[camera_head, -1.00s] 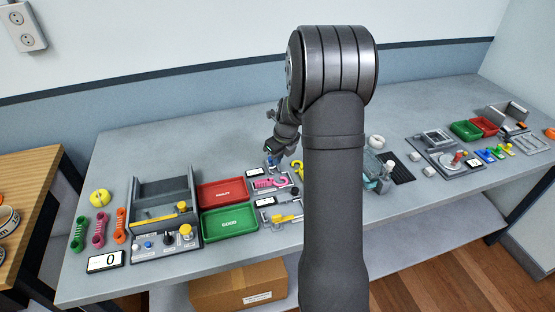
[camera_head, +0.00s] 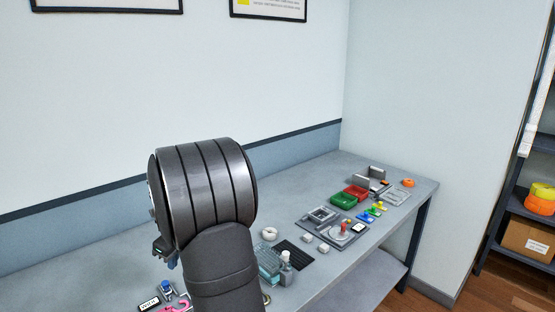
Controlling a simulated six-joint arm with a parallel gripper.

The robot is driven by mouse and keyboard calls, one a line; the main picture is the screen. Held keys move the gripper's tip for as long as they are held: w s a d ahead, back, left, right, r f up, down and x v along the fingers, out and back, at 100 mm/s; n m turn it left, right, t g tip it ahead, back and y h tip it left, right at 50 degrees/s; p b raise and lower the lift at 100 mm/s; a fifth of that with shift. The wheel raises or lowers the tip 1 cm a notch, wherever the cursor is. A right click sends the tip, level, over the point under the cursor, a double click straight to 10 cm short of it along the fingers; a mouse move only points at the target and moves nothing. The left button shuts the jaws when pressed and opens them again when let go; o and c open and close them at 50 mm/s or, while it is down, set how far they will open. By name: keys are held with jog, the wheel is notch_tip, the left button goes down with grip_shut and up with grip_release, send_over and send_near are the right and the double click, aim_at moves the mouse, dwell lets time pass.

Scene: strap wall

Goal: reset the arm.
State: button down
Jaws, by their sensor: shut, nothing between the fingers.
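My arm (camera_head: 205,195) fills the lower left of the head view, its large ribbed grey joint raised above the workbench. My gripper (camera_head: 170,258) shows only in small part at the left edge of that joint. It is shut and holds nothing. Most of it and my wrist are hidden behind the arm. It appears above the part of the bench with a blue piece (camera_head: 166,287) and a pink piece (camera_head: 181,308).
The grey workbench (camera_head: 290,195) runs to the right wall. On it are a clear teal-tinted holder (camera_head: 268,260), a black grid mat (camera_head: 294,254), a white ring (camera_head: 269,233), green (camera_head: 343,201) and red (camera_head: 356,193) trays. A shelf (camera_head: 515,208) stands at right.

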aim_at(171, 290)
jog(key=x, duration=0.9)
jog(key=shift+a+f, duration=0.15)
jog(key=shift+f, duration=0.2)
jog(key=shift+s+f, duration=0.2)
jog(key=shift+s+d+r, duration=0.15)
jog(key=shift+s+d, duration=0.8)
jog(key=shift+d, duration=0.2)
